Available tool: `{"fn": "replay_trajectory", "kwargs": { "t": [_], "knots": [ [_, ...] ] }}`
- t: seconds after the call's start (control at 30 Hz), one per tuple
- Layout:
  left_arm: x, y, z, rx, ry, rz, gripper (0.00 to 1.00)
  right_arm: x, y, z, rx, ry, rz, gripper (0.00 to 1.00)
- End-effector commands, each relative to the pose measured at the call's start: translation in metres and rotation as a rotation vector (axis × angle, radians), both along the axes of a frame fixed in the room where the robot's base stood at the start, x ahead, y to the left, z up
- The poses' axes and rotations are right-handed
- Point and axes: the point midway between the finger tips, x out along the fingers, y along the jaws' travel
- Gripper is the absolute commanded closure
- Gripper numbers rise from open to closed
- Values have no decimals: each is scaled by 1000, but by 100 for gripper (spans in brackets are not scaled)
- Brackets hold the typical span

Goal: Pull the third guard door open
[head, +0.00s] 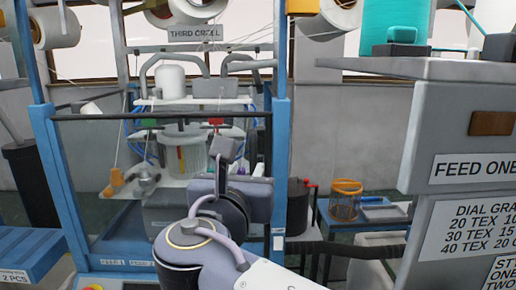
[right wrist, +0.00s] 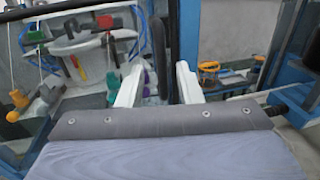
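The third guard door (head: 90,117) is a clear panel with a dark top rail, set in a blue frame below a "THIRD" sign (head: 195,34). It looks shut across the machine. My right gripper (right wrist: 160,78) is at the door's right side; in the head view my own wrist hides its fingertips. In the right wrist view its two white fingers stand apart, with a dark upright bar (right wrist: 159,50), apparently the door handle, between or just beyond them. I cannot tell whether they touch it. My left gripper is not in view.
A blue post (head: 280,120) borders the door on the right. A grey cabinet (head: 425,120) with labels stands at the right. An orange wire basket (head: 345,198) sits on a low blue table behind. A dark bin (head: 28,180) and blue bench (head: 35,255) are at the left.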

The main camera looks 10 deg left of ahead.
Motion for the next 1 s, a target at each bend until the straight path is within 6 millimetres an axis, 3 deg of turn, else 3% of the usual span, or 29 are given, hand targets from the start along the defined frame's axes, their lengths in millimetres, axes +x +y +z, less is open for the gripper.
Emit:
{"fn": "replay_trajectory", "kwargs": {
  "t": [0.5, 0.87, 1.0],
  "knots": [
    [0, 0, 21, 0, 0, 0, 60, 70, 0, 1, 0, 1, -2, 68],
    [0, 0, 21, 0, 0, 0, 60, 77, -1, 0, 1, 1, -1, 68],
    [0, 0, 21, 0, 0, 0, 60, 77, -1, 0, 1, 1, -1, 84]
  ]
}}
